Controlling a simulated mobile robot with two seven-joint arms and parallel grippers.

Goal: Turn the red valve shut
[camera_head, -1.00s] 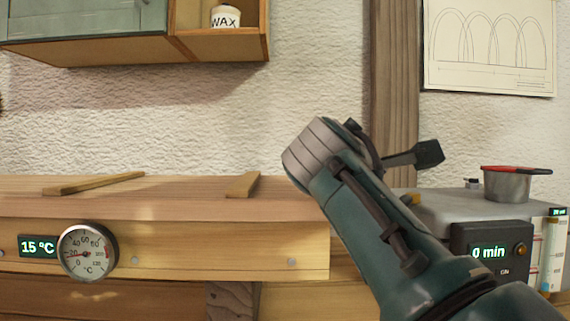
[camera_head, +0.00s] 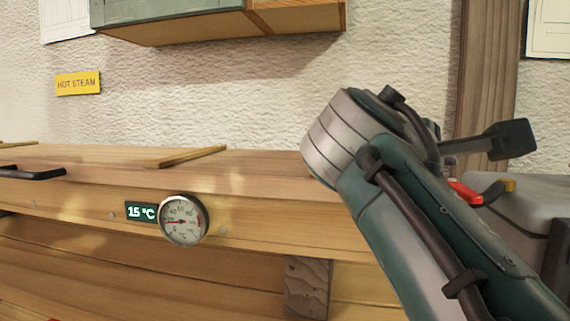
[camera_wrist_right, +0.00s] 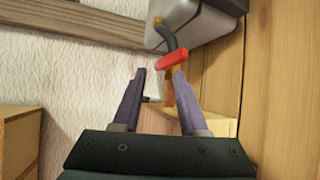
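The red valve handle (camera_wrist_right: 172,58) shows in the right wrist view just beyond my right fingertips, with an orange-brown part (camera_wrist_right: 168,92) below it. My right gripper (camera_wrist_right: 159,73) is open, its two fingers apart, with nothing held between them. The right fingertip overlaps the handle in the picture; I cannot tell whether it touches. In the head view a red piece (camera_head: 465,192) shows at the right, partly hidden by my right arm. My right gripper (camera_head: 512,139) is seen there from the side, above and right of that piece. My left gripper is not in view.
A long wooden box (camera_head: 270,200) with a dial gauge (camera_head: 183,220) and a 15 °C display (camera_head: 141,212) runs across the head view. A dark handle (camera_head: 35,173) is at its left. A grey unit (camera_wrist_right: 190,20) with a dark hose (camera_wrist_right: 168,35) is close to the valve.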

